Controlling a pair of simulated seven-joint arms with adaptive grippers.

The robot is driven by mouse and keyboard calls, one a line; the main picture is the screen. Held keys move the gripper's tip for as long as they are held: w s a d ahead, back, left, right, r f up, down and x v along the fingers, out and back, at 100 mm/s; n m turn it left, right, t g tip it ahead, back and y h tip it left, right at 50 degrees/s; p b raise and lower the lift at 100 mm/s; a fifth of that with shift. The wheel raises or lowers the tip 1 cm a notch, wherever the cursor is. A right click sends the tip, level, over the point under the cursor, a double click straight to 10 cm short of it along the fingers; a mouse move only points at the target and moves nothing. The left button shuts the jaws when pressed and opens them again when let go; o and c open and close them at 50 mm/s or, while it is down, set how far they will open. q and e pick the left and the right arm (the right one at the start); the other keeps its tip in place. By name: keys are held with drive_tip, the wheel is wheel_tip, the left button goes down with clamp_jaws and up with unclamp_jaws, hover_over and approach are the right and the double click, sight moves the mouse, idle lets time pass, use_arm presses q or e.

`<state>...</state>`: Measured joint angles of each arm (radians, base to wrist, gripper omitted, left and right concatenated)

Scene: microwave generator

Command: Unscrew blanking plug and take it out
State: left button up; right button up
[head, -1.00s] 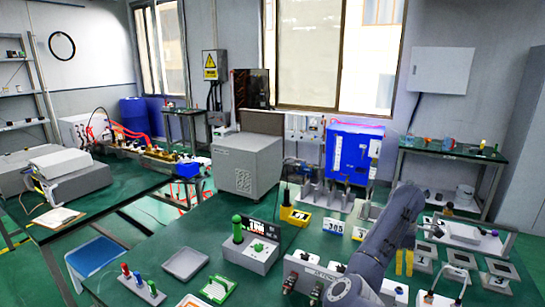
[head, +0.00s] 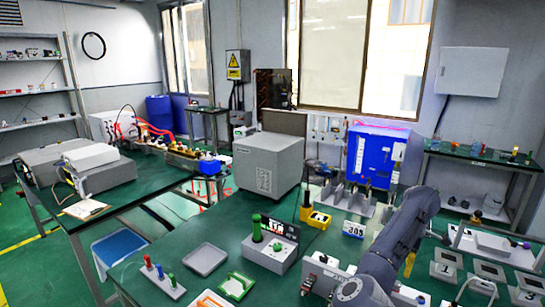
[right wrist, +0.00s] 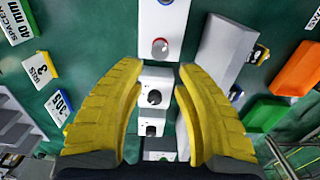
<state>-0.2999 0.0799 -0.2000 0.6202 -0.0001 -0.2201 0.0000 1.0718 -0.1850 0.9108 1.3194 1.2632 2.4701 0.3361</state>
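My right gripper (right wrist: 160,85) is open and empty in the right wrist view, its two yellow fingers apart. Between and beyond the fingers are white boxes with knobs: one with a grey and red knob (right wrist: 160,48), and smaller ones with black knobs (right wrist: 154,97). The fingers appear to be above them, touching nothing I can make out. In the head view my right arm reaches over the bench, hiding most of the gripper; a yellow finger (head: 409,264) shows beside it. I cannot tell which part is the blanking plug. My left gripper is not in view.
The green bench holds a grey box with a green handle (head: 257,228), a grey tray (head: 205,259), a stand with coloured pegs (head: 159,271) and a numbered card (head: 354,229). An orange block (right wrist: 296,69) lies at right in the right wrist view.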

sight(396, 288)
drive_tip(key=shift+f, duration=4.25)
drive_tip(key=shift+c, duration=0.4)
clamp_jaws()
drive_tip(key=shift+r, duration=0.1)
drive_tip(key=shift+r, duration=2.9)
